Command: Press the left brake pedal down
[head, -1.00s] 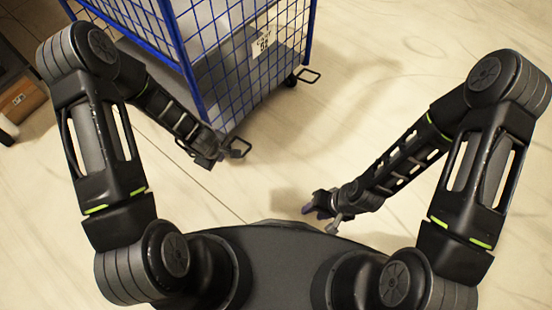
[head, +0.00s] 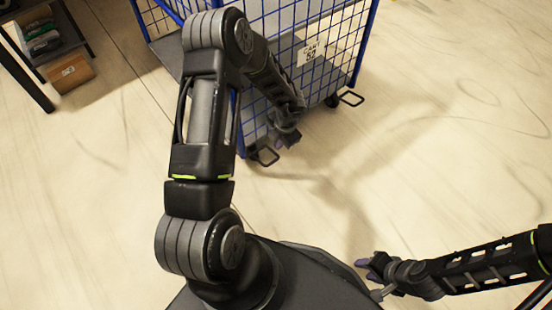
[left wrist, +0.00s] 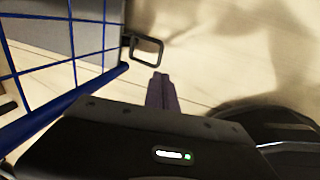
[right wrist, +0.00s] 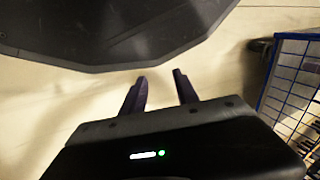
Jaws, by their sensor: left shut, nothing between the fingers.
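A wheeled blue mesh cart (head: 308,90) has two dark loop pedals at its base. The left brake pedal (head: 265,157) sticks out at the near left corner and looks level. It also shows in the left wrist view (left wrist: 147,50), just beyond my fingertips. My left gripper (head: 288,138) is shut and empty, above and slightly right of this pedal in the head view; I cannot tell the height gap. Its closed purple fingers show in the left wrist view (left wrist: 161,78). My right gripper (head: 367,266) is open and empty near my base, with fingers apart in the right wrist view (right wrist: 160,85).
The cart's right pedal (head: 350,98) sticks out beside a caster (head: 332,100). A blue corner post (left wrist: 65,107) stands close to my left gripper. A shelf with a cardboard box (head: 70,72) is at far left. The floor (head: 450,150) to the right is clear.

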